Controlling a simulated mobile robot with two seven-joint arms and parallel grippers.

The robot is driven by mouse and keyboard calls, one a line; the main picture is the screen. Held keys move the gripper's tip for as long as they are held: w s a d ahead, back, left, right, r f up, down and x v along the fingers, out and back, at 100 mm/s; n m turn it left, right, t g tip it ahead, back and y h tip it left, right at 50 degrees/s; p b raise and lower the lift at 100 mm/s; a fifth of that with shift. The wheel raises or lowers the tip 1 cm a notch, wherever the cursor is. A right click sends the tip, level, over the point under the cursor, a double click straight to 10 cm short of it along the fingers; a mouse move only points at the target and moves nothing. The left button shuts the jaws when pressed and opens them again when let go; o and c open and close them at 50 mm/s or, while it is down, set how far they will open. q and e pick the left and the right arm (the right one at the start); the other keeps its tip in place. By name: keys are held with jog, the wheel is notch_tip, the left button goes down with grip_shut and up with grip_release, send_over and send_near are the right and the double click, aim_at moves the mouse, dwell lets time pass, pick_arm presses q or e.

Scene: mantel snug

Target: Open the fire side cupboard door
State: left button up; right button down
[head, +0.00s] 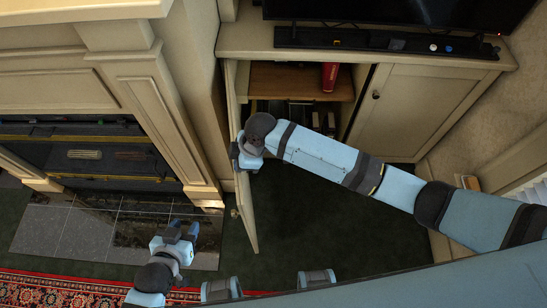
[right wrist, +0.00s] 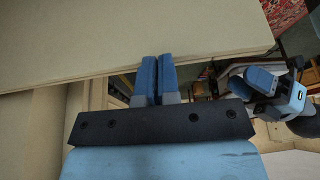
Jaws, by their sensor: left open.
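The fire side cupboard door (head: 245,205), cream, stands swung wide open on the fireplace side, seen nearly edge-on, with a small knob (head: 234,213) near its lower edge. It fills the top of the right wrist view (right wrist: 130,40). My right gripper (head: 240,158) is at the door's inner side; in the right wrist view its blue fingers (right wrist: 157,62) are together at the door's edge, with nothing seen between them. Whether they touch the door is unclear. My left gripper (head: 181,230) is open and empty, low in front of the hearth, apart from the door.
The right cupboard door (head: 415,105) is closed. A fireplace (head: 100,155) and tiled hearth (head: 75,230) are at left. Dark carpet (head: 310,215) lies clear before the cupboard.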

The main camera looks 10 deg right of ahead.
jog(key=a+m+t, duration=0.1)
jog(key=a+m, duration=0.1)
jog(key=a, duration=0.7)
jog(key=shift+w+f, duration=0.15)
jog(key=shift+w, duration=0.2)
